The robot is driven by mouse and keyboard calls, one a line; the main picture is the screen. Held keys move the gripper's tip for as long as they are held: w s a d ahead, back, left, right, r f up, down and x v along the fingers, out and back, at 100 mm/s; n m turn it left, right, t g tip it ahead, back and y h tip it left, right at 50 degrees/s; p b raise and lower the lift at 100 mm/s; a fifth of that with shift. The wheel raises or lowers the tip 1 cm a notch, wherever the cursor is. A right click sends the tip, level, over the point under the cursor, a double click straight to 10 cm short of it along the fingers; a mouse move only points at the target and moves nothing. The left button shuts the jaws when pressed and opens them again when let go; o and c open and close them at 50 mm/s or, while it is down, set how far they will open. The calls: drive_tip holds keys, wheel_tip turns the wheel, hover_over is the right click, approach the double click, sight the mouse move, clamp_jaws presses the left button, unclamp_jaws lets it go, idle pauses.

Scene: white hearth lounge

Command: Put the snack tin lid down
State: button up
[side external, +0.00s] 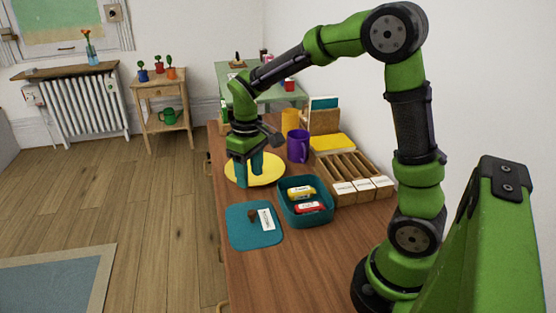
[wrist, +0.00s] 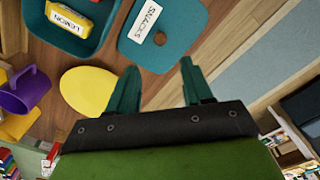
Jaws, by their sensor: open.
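The snack tin lid (side external: 240,236) is a teal rounded square with a brown knob and a white label. It lies flat on the wooden table, near the table's left edge. In the wrist view the lid (wrist: 187,22) shows its label reading SNACKS. The open teal tin (side external: 308,223) stands beside it, holding a yellow packet (side external: 301,192) and a red packet (side external: 308,208). My gripper (side external: 248,178) is open and empty, pointing down in front of or over the yellow disc, apart from the lid. Its two teal fingers also show spread in the wrist view (wrist: 158,68).
A yellow disc (side external: 268,171) lies behind the lid. A purple mug (side external: 298,147), a yellow cup (side external: 290,121) and a wooden divided tray (side external: 350,172) stand along the right. Bare table (side external: 262,270) shows in front of the lid.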

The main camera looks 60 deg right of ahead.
drive_tip(key=s+a+r+m+t+y, duration=0.1)
drive_tip(key=s+a+r+m+t, duration=0.1)
drive_tip(key=s+r, duration=0.3)
drive_tip(key=s+a+r+m+t+y, duration=0.1)
drive_tip(key=s+a+r+t, duration=0.3)
drive_tip(key=s, duration=0.5)
drive_tip(key=shift+a+r+m+t, duration=0.4)
drive_tip(key=shift+r+m+t, duration=0.1)
drive_tip(key=shift+r+t, duration=0.1)
